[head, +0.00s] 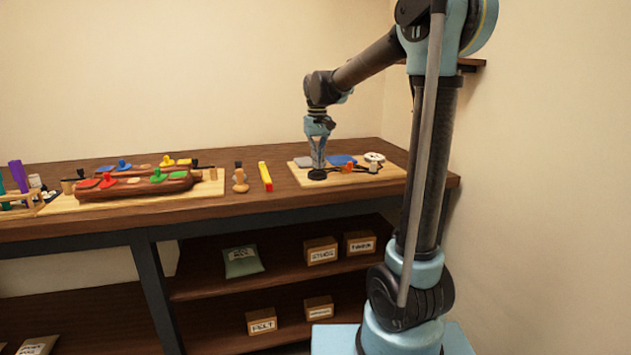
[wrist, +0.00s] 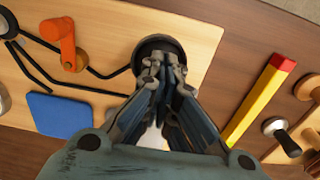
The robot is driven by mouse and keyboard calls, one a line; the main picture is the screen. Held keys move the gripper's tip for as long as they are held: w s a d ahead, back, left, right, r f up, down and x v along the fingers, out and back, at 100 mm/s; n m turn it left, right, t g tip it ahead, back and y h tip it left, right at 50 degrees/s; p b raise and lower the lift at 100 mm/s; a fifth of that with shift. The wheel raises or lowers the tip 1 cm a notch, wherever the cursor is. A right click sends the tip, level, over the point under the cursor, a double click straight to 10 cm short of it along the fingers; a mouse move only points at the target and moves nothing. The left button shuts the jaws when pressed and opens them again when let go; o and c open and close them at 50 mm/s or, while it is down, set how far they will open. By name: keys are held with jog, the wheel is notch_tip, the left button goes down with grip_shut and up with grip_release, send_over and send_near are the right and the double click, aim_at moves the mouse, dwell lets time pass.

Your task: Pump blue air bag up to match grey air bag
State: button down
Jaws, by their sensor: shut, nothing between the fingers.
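The blue air bag (head: 342,159) lies flat on a light wooden board (head: 393,174) at the bench's right end. It also shows in the wrist view (wrist: 62,115). The grey air bag (head: 304,161) lies left of it, partly behind my gripper. A round black pump bulb (head: 317,175) sits at the board's front edge, also seen in the wrist view (wrist: 152,43). My gripper (head: 318,165) points down, shut and empty, with its fingertips over the bulb; I cannot tell whether they touch it. An orange lever (head: 348,167) stands right of the bulb, among black hoses.
A white round dial (head: 374,157) sits at the board's back right. A yellow bar with a red end (head: 265,176) and a wooden-handled tool (head: 240,178) lie left of the board.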

jog(key=shift+r, duration=1.75)
jog(key=shift+f, duration=0.2)
jog(key=shift+f, duration=1.6)
jog(key=shift+r, duration=1.8)
jog(key=shift+f, duration=0.15)
